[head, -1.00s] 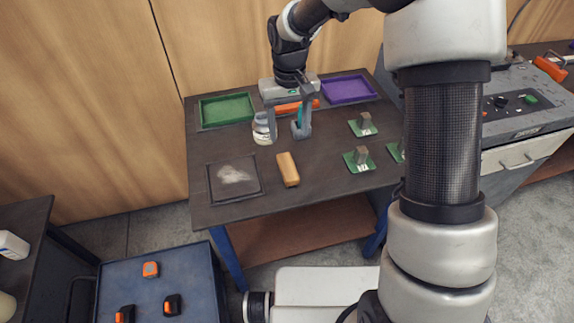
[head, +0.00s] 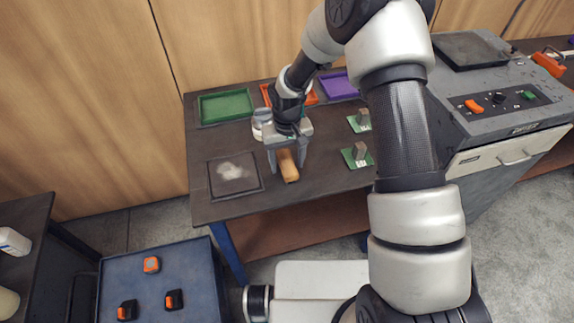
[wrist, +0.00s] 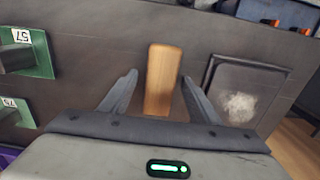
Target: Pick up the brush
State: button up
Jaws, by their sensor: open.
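The brush, seen as a tan wooden block (head: 289,175), lies on the dark table near its front edge; no bristles show. My gripper (head: 286,166) is over it, fingers pointing down, one to each side of its far part. In the wrist view the brush (wrist: 160,65) runs between the two open fingers of my gripper (wrist: 160,80), with a gap on both sides. The fingers do not touch it there. The head view does not show clearly how high the fingertips are above the table.
A black plate with pale powder (head: 213,185) lies close left of the brush. Green boards with grey blocks (head: 350,163) lie to the right. Green (head: 203,122), orange (head: 268,89) and purple (head: 340,95) trays and a white jar (head: 257,125) stand behind. A grey machine (head: 500,125) is at right.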

aim_at(287, 162)
jog(key=shift+f, duration=0.2)
jog(key=c, duration=1.2)
notch_tip(287, 162, up, 10)
jog(key=shift+r, duration=0.1)
